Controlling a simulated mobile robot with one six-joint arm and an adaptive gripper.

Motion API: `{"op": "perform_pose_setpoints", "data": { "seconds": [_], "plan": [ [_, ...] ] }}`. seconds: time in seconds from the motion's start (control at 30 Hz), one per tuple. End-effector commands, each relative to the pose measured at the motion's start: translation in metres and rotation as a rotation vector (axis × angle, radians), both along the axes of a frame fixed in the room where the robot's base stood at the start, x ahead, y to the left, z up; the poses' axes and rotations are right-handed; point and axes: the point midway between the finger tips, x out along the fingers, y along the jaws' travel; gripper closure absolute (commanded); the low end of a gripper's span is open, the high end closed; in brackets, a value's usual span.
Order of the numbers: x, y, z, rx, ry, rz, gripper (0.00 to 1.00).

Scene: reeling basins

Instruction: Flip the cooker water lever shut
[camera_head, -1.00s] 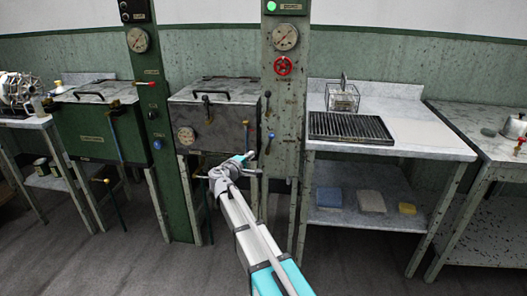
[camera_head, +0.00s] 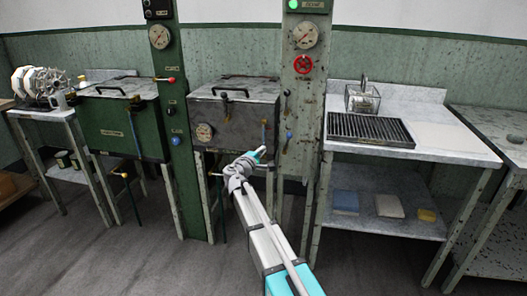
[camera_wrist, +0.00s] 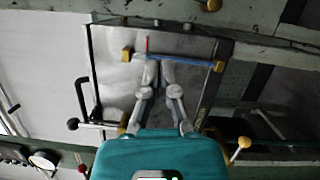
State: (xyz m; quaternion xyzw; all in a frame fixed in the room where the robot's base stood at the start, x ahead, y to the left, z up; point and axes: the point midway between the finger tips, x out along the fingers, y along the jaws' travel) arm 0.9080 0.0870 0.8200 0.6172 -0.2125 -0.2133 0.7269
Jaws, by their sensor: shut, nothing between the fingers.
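The cooker (camera_head: 236,115) is a dark grey box with a lid, a round gauge and an upright blue tube with brass ends on its front. In the wrist view the cooker front (camera_wrist: 117,65) fills the middle, and the blue tube (camera_wrist: 185,60) crosses it. My gripper (camera_head: 261,151) is shut and empty, its tips low beside the tube; in the wrist view my gripper (camera_wrist: 160,60) overlaps the tube, contact unclear. A black-knobbed lever (camera_wrist: 73,123) and a yellow-knobbed lever (camera_wrist: 244,142) show there. I cannot tell which lever is the cooker water lever.
A green post (camera_head: 180,125) stands left of the cooker, with a green basin (camera_head: 120,130) beyond. A marble table (camera_head: 440,140) stands further right.

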Motion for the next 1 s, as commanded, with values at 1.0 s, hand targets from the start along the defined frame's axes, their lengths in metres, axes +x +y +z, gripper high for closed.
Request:
{"op": "perform_pose_setpoints", "data": {
  "seconds": [1.0],
  "plan": [
    [0.075,-0.086,0.009,0.0,0.0,0.0,1.0]
  ]
}}
